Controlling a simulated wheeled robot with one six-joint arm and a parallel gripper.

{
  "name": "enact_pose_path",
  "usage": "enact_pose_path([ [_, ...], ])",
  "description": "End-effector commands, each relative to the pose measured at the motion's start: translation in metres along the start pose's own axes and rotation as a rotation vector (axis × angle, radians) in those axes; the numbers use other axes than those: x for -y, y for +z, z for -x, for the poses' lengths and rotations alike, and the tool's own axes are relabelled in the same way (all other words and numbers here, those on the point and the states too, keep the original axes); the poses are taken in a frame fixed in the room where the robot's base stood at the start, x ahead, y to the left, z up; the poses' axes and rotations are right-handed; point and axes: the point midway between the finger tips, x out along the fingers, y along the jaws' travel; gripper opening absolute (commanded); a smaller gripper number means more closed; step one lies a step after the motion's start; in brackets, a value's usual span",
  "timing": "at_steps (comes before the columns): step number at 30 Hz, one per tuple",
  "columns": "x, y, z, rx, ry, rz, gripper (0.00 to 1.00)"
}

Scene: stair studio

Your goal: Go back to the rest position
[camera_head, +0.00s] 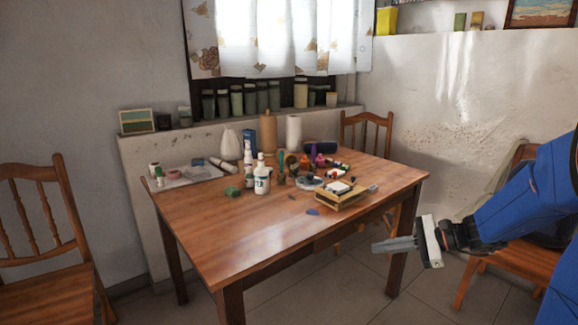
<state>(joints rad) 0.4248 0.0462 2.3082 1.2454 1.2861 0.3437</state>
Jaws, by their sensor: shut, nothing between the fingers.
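My gripper (376,247) is at the lower right of the head view, at the end of my blue arm. Its fingers point left and are closed together with nothing between them. It is in front of the right front part of the wooden table (235,245) in the picture, apart from the things on the tabletop.
The tabletop holds bottles such as a white one (262,181), a small wooden box (341,197) and a tray (190,176). Wooden chairs stand at the left (45,245), behind the table (367,130) and at the right (480,277). The table's front left top is clear.

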Motion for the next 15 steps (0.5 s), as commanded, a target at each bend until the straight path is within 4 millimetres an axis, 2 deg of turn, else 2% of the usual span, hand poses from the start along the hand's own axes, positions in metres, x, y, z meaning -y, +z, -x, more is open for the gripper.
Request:
enact_pose_path([
  [1, -0.015, 0.013, -0.002, -0.024, 0.042, 0.058, 0.0],
  [6, -0.064, 0.04, -0.003, -0.108, 0.185, 0.248, 0.0],
  [15, -0.14, 0.067, 0.014, -0.261, 0.413, 0.601, 0.0],
])
